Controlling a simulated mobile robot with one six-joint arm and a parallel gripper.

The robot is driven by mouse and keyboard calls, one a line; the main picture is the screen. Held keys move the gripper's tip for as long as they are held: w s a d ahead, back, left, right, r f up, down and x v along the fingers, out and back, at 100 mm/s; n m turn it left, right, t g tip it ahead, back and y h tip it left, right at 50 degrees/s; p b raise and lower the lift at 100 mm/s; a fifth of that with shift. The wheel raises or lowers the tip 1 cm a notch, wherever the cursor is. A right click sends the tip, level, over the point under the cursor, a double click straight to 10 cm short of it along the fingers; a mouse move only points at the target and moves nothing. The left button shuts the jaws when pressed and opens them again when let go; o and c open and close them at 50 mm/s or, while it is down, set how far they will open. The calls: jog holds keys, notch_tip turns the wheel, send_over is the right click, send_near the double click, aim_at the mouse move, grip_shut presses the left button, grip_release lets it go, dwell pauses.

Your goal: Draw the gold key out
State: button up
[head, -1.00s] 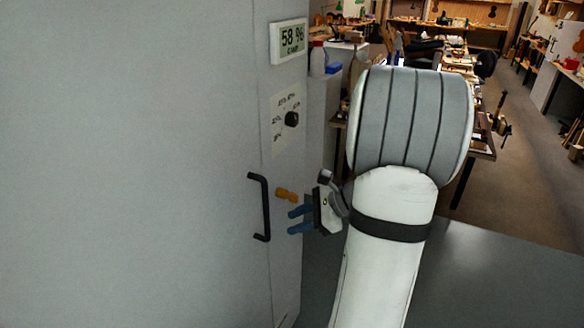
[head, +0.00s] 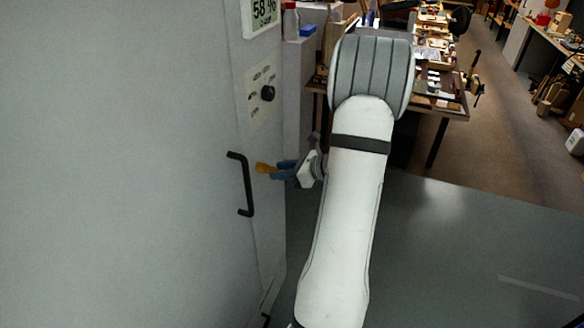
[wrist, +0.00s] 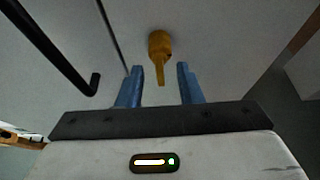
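The gold key (head: 265,168) sticks out from the face of the grey cabinet, right of its black handle. In the wrist view the key (wrist: 160,48) is straight ahead, its narrow end pointing back toward me. My gripper (head: 282,169) faces the cabinet with its blue fingers just in front of the key. In the wrist view my gripper (wrist: 160,72) is open, with one finger on each side of the key's narrow end. A gap shows on both sides, so neither finger appears to touch it.
The black handle (head: 242,184) stands out from the cabinet (head: 130,160), left of the key. A black dial (head: 267,93) and a humidity display (head: 264,12) are above. A workbench (head: 430,104) with tools is behind my arm.

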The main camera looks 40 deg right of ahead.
jog(key=shift+w, duration=0.1)
jog(key=shift+c, duration=0.5)
grip_shut()
dwell(0.4)
